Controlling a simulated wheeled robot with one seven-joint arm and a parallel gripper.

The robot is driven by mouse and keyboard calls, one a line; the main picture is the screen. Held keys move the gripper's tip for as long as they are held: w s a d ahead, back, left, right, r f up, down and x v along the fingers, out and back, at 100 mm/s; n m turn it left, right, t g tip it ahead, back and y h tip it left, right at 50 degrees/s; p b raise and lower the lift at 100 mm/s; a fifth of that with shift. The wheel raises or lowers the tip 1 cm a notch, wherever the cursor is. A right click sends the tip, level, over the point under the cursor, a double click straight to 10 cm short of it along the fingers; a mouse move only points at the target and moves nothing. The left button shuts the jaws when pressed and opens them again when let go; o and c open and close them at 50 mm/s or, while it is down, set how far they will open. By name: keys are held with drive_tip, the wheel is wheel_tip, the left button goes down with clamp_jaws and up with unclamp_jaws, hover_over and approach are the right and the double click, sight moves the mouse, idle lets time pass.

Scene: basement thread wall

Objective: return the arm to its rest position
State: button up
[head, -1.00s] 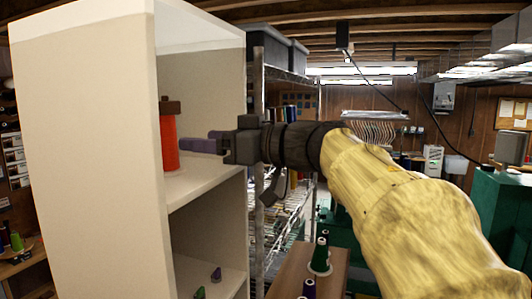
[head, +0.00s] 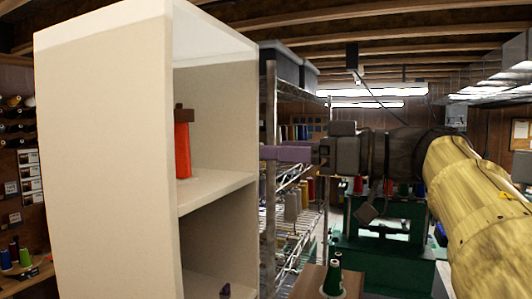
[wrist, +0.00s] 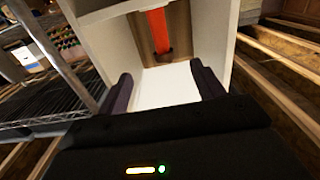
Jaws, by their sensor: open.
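My gripper (head: 287,153) is to the right of the cream shelf unit (head: 105,150) in the head view, outside its opening. Its purple-grey fingers point left toward the shelf. In the wrist view my gripper (wrist: 162,92) shows its two fingers spread apart with nothing between them. A red spool-like piece (head: 183,148) with a brown top stands on the upper shelf board, apart from the fingers. In the wrist view the red piece (wrist: 158,32) shows beyond the fingers, inside the shelf unit (wrist: 231,50). My arm reaches in from the right.
A wire rack (head: 296,195) stands behind the shelf unit. A green machine (head: 385,255) stands under and behind my arm. A dark green cone (head: 333,277) stands on a brown surface low in the middle. A small purple cone (head: 225,291) is on the lower shelf.

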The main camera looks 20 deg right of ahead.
drive_tip(key=w+d+f+m+t+h+b, duration=0.1)
drive_tip(key=w+d+f+m+t+h, duration=0.1)
drive_tip(key=w+f+m+t+h, duration=0.25)
drive_tip(key=w+d+f+m+t+h+b, duration=0.1)
drive_tip(key=w+d+f+m+t+h, duration=0.15)
drive_tip(key=w+f+t, duration=0.4)
drive_tip(key=w+d+f+m+g+h, duration=0.1)
drive_tip(key=w+f+m+g+h, duration=0.2)
drive_tip(key=f, duration=0.6)
drive_tip(key=w+d+f+m+g+h, duration=0.1)
drive_tip(key=w+f+m+g+h, duration=0.2)
drive_tip(key=f, duration=0.5)
drive_tip(key=s+a+f+g+h+b, duration=0.1)
drive_tip(key=s+f+g, duration=0.15)
drive_tip(key=f, duration=0.35)
drive_tip(key=s+a+f+n+g, duration=0.1)
drive_tip(key=s+f+g, duration=0.1)
drive_tip(key=s+f, duration=0.35)
drive_tip(key=s+a+f+g+h+b, duration=0.1)
drive_tip(key=f+g, duration=0.1)
drive_tip(key=f, duration=0.6)
drive_tip(key=s+a+f+g, duration=0.2)
drive_tip(key=s+f+g, duration=0.1)
drive_tip(key=s+f, duration=0.2)
drive_tip(key=s+a+f+n+g, duration=0.1)
drive_tip(key=s+f+g, duration=0.3)
drive_tip(key=s, duration=0.4)
drive_tip(key=shift+s+a+f+n+y, duration=0.3)
drive_tip(key=shift+a+f+y, duration=0.1)
drive_tip(key=shift+a+f, duration=0.5)
